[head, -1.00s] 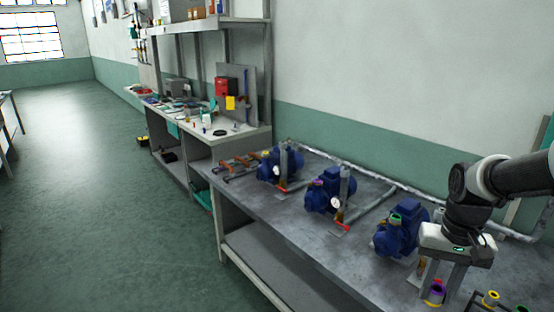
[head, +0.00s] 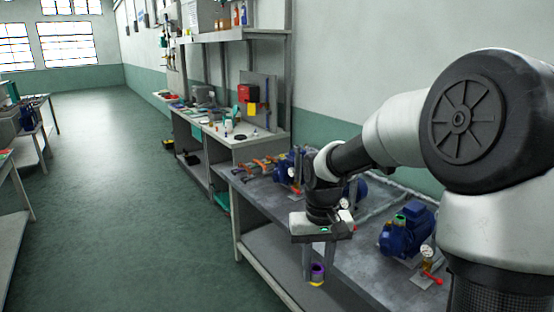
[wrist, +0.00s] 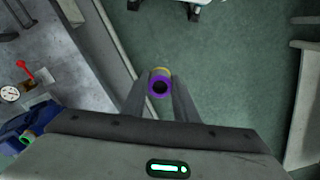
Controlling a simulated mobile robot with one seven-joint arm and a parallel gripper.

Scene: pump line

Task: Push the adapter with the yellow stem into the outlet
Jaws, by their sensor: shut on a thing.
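My gripper (head: 318,260) points down and is shut on an adapter (head: 317,270) with a purple collar and a yellow end at the bottom. In the wrist view the adapter (wrist: 160,83) sits between the fingers, purple ring facing the camera, yellow part just behind it. It hangs beside the front edge of the bench, with floor below it in the wrist view. The nearest blue pump (head: 403,236) stands to the right, with a green-ringed port (head: 399,218) on top. That green ring also shows at the lower left of the wrist view (wrist: 28,138). I cannot tell which opening is the outlet.
The grey bench (head: 372,280) carries several blue pumps; my arm partly hides the middle one (head: 357,190). A gauge (head: 427,252) and red lever (head: 433,279) stand by the nearest pump. A cluttered workbench (head: 236,137) is farther back. The floor at left is open.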

